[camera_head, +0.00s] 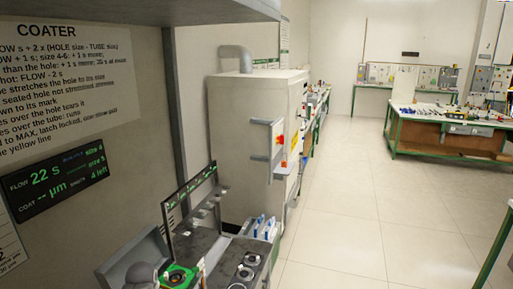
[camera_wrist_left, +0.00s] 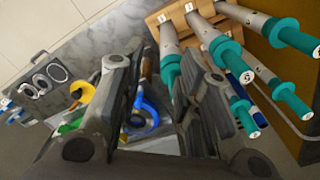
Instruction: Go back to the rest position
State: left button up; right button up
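My left gripper (camera_wrist_left: 158,75) shows in the left wrist view with its two dark fingers well apart and nothing seen between the tips. Beyond the gap is a blue curved object (camera_wrist_left: 146,112), apart from the fingers as far as I can tell. Teal-handled tools (camera_wrist_left: 222,50) with grey shafts stand in a wooden rack (camera_wrist_left: 178,12) to the right, close to the right finger. I cannot make out my left gripper for certain in the head view. My right gripper is in neither view.
A coater sign (camera_head: 60,80) and a display reading FLOW 22 s (camera_head: 58,178) are on the left wall. A tall pale cabinet (camera_head: 243,150) stands behind the black-topped bench station (camera_head: 222,255). A green-framed table (camera_head: 455,128) is far right. The floor (camera_head: 345,200) between is clear.

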pick_arm(q)
jog(key=s+d+f+m+b, duration=0.1)
jog(key=s+f+m, duration=0.1)
jog(key=s+f, duration=0.65)
jog(key=s+f+m+b, duration=0.1)
jog(key=s+f, duration=0.4)
jog(key=f, duration=0.7)
jog(key=s+d+f+m+b, duration=0.1)
jog(key=s+f+m+b, duration=0.1)
jog(key=s+f, duration=0.65)
jog(key=s+f+m, duration=0.1)
jog(key=s+f, duration=0.4)
jog(key=s, duration=0.4)
jog(key=s+d+f+m+b, duration=0.1)
jog(key=s+f, duration=0.4)
jog(key=s, duration=0.3)
jog(key=s+d+f+m+t+b, duration=0.1)
jog(key=s+f, duration=0.4)
jog(key=s, duration=0.4)
jog(key=shift+s+m, duration=0.35)
jog(key=shift+m, duration=0.05)
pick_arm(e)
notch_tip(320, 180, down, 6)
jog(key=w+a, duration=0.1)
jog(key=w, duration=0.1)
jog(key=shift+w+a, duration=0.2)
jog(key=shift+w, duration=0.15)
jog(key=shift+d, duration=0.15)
